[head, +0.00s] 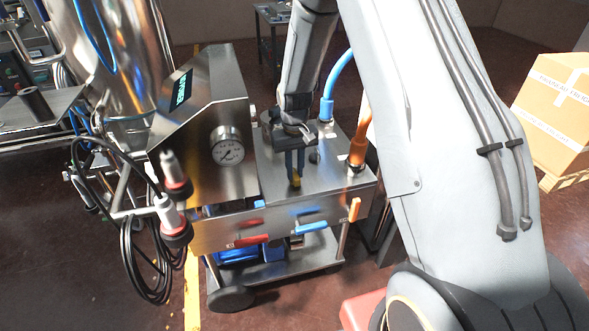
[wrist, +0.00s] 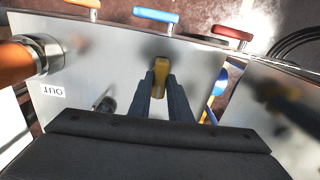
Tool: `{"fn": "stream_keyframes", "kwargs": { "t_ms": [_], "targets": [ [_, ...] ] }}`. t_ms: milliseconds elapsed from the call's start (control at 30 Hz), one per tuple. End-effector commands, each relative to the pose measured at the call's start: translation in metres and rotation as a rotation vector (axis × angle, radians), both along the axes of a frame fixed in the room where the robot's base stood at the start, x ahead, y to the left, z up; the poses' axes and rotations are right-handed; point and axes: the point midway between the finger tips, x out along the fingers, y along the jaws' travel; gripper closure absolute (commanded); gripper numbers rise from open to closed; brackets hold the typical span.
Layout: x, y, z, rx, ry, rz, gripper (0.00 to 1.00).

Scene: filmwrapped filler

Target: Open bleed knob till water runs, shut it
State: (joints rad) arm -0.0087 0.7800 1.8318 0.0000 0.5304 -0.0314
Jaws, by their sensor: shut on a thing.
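The yellow bleed knob (wrist: 161,72) stands on the steel top plate (wrist: 110,75) of the wheeled unit. My gripper (wrist: 164,92) is shut on the yellow knob, with a dark finger on each side of it. In the head view my gripper (head: 295,178) points down at the plate, and a bit of the yellow knob (head: 296,180) shows at the fingertips. A small dark fitting with a short spout (wrist: 106,102) stands beside the knob in the wrist view. I see no running water in either view.
A pressure gauge (head: 228,146) faces front on the steel housing. A blue hose (head: 339,78) and an orange hose (head: 358,142) rise from the plate. Red (head: 250,240), blue (head: 311,228) and orange (head: 354,209) handles line the front edge. A cardboard box (head: 558,105) stands at right.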

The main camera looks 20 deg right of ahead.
Motion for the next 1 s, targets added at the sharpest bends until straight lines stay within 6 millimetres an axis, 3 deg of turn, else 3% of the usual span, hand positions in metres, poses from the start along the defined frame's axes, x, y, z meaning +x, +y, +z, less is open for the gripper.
{"fn": "stream_keyframes", "kwargs": {
  "t_ms": [600,1000],
  "targets": [
    [0.0011,0.0001,0.0015,0.0,-0.003,0.549,1.0],
    [0.0014,0.0004,0.0015,0.0,-0.003,0.733,1.0]
  ]
}}
